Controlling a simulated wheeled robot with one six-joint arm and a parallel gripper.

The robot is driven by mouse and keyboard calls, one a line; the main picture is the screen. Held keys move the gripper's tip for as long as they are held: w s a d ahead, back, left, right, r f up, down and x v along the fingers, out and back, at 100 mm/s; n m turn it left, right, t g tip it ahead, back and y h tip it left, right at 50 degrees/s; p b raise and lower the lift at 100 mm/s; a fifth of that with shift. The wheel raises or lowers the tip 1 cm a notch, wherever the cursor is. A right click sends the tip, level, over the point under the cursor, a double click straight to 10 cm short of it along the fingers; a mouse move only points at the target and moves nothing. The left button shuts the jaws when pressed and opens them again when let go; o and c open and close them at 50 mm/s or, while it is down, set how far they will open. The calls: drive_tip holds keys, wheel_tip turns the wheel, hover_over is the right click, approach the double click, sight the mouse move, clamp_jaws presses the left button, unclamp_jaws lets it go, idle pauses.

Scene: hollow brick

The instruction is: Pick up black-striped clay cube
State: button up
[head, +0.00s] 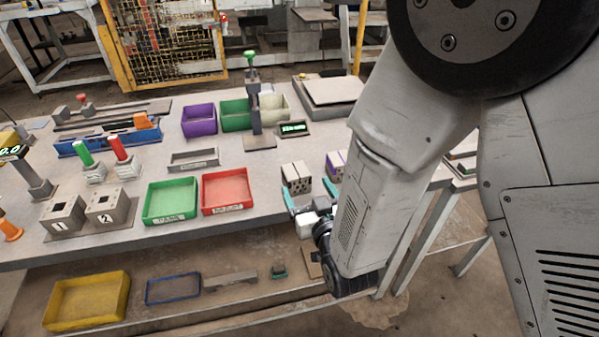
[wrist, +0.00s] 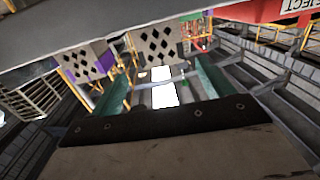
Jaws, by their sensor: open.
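The black-striped clay cube (head: 296,178) is pale, with a dark line across its top and dark marks on its side. It stands near the table's front edge in the head view. In the wrist view a pale cube with black diamond marks (wrist: 158,42) appears beyond and between the fingers, apart from them. My gripper (head: 307,197) is just in front of that cube, with teal fingers. In the wrist view my gripper (wrist: 170,78) is open with nothing between its fingers. My arm partly hides the area to the right.
A purple-marked cube (head: 334,165) stands close to the right, partly behind my arm; it also shows in the wrist view (wrist: 86,62). A red tray (head: 228,208) and a green tray (head: 171,218) lie to the left. A lower shelf holds a yellow bin (head: 88,300).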

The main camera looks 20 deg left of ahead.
sight(292, 164)
drive_tip(key=shift+s+a+f, duration=0.1)
drive_tip(key=shift+a+f, duration=0.05)
drive_tip(key=shift+a, duration=0.1)
drive_tip(key=shift+w+a, duration=0.25)
drive_tip(key=shift+w, duration=0.05)
drive_tip(key=x, duration=0.6)
drive_tip(key=shift+w+a, duration=0.2)
drive_tip(key=shift+w, duration=0.2)
drive_tip(key=c, duration=1.1)
